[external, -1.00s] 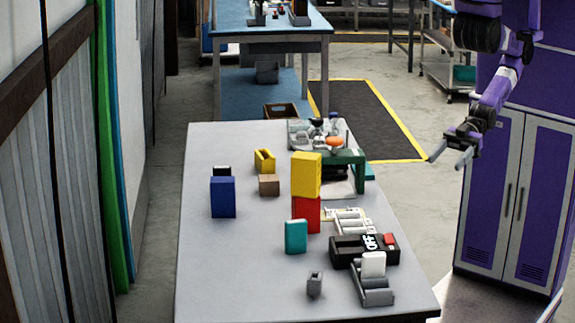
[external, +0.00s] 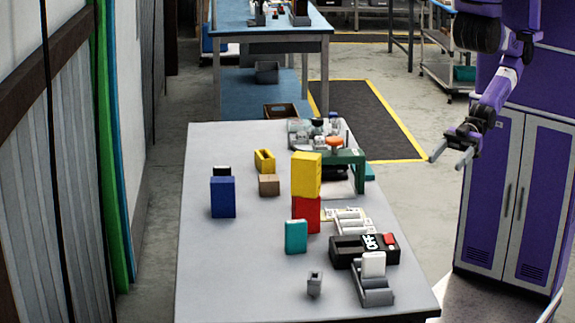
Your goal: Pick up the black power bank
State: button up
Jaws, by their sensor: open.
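A small black item with a pale lower part (external: 222,171) stands on the grey table, mostly hidden behind a blue box (external: 222,197). It may be the black power bank, but it is too small to be sure. A larger black case with white "OFF" lettering and a red block (external: 345,251) lies at the front right of the table. Another dark shape shows partly beneath a green frame (external: 349,157). My gripper (external: 449,161) is open and empty, in the air beyond the table's right edge, well apart from all these things.
A yellow box (external: 307,173) above a red box (external: 306,215) stands mid-table. A teal box (external: 296,237), a brown block (external: 269,185) and a yellow holder (external: 264,161) stand nearby. Grey holders (external: 374,297) are at the front. The table's left front (external: 225,270) is clear.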

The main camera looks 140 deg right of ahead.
dwell(0.3)
jog(key=c, duration=0.4)
jog(key=shift+c, duration=0.2)
